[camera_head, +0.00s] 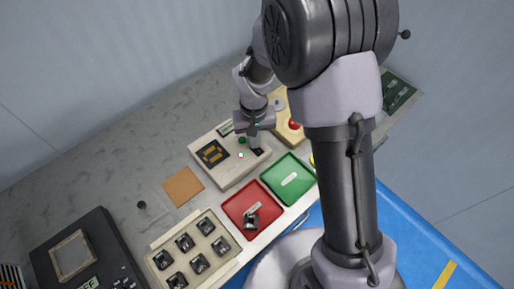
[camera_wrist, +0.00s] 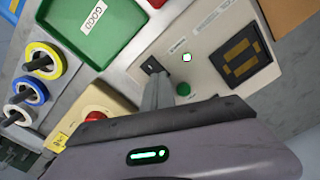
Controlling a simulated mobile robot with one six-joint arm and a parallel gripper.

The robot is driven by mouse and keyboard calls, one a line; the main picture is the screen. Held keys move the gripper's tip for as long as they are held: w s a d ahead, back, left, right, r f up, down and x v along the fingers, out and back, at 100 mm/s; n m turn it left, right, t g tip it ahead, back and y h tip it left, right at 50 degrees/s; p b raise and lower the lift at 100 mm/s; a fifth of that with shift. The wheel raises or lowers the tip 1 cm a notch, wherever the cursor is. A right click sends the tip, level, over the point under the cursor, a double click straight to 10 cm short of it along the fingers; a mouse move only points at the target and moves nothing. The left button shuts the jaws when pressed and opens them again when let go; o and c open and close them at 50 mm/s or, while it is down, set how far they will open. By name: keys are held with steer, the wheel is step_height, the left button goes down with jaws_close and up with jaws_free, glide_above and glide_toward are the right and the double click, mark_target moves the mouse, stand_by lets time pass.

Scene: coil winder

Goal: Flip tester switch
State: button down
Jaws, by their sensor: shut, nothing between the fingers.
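The tester (camera_head: 230,178) is a cream box on the bench, with a dark socket block (camera_head: 212,153) on its top. In the wrist view the tester's panel (camera_wrist: 205,45) shows a lit white-green lamp (camera_wrist: 186,57), a green button (camera_wrist: 183,89) and a small black switch (camera_wrist: 152,66). My gripper (camera_head: 253,142) is above the tester's right part, fingers shut and empty. In the wrist view the fingertips (camera_wrist: 156,80) are right by the black switch and partly cover it. I cannot tell whether they touch it, or which way the switch lies.
A green tray (camera_head: 289,177) marked GOOD and a red tray (camera_head: 252,208) holding a dark part lie in front of the tester. A yellow box with a red button (camera_head: 294,124) stands close on the right. A tray of several dark parts (camera_head: 190,250) is at front left.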

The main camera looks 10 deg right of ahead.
step_height(320, 180, up, 7)
steer(key=p, duration=0.5)
steer(key=shift+f, duration=0.1)
stand_by(0.3)
step_height(320, 180, up, 6)
steer(key=m+t+b, duration=0.1)
glide_above(259, 150)
steer(key=s+d+r+m+t+y+b, duration=0.1)
steer(key=s+d+r+m+t+b, duration=0.1)
steer(key=s+r, duration=0.4)
steer(key=s+d+r+m+t+y+b, duration=0.1)
steer(key=s+r, duration=0.5)
steer(key=s, duration=0.6)
steer(key=shift+d+r+m+t+b, duration=0.15)
steer(key=shift+d+m+t+b, duration=0.35)
steer(key=shift+t, duration=0.4)
